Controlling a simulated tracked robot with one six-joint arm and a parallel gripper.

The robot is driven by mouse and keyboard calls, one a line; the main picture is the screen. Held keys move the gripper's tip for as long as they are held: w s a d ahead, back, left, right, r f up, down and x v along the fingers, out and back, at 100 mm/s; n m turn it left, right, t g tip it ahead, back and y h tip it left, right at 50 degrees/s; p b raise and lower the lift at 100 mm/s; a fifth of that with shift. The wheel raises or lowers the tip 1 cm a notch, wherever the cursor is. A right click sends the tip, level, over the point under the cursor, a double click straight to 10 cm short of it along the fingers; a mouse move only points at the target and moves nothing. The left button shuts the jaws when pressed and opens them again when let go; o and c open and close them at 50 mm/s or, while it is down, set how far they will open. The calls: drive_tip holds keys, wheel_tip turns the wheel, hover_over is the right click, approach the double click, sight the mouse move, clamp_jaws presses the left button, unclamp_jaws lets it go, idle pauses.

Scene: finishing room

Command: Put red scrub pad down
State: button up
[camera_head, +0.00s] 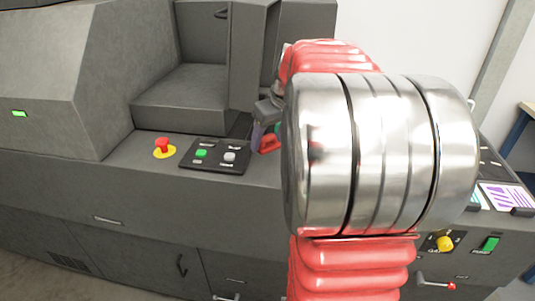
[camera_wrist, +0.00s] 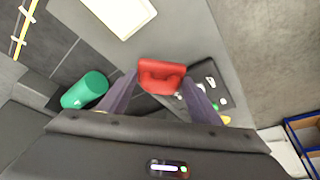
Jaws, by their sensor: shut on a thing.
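The red scrub pad (camera_wrist: 162,76) sits between the two fingers of my gripper (camera_wrist: 159,82) in the wrist view. My gripper is shut on it. In the head view a small part of the pad (camera_head: 269,144) shows below my gripper (camera_head: 262,132), just right of the button panel on the grey machine's ledge. My own arm hides the area to the right of the pad. I cannot tell whether the pad touches the ledge.
The button panel (camera_head: 214,155) and a red stop button (camera_head: 163,144) stand on the ledge of the grey machine (camera_head: 60,185). A green cylinder (camera_wrist: 85,90) lies left of my gripper in the wrist view. A blue-framed shelf (camera_wrist: 290,128) is at the right.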

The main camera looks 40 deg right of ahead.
sight(271, 147)
drive_tip(key=shift+f, duration=0.6)
drive_tip(key=shift+f, duration=1.85)
drive_tip(key=shift+f, duration=0.1)
drive_tip(key=o, duration=1)
drive_tip(key=shift+s, duration=0.1)
drive_tip(key=shift+c, duration=0.2)
drive_tip(key=v, duration=1.2)
drive_tip(key=shift+a, duration=0.1)
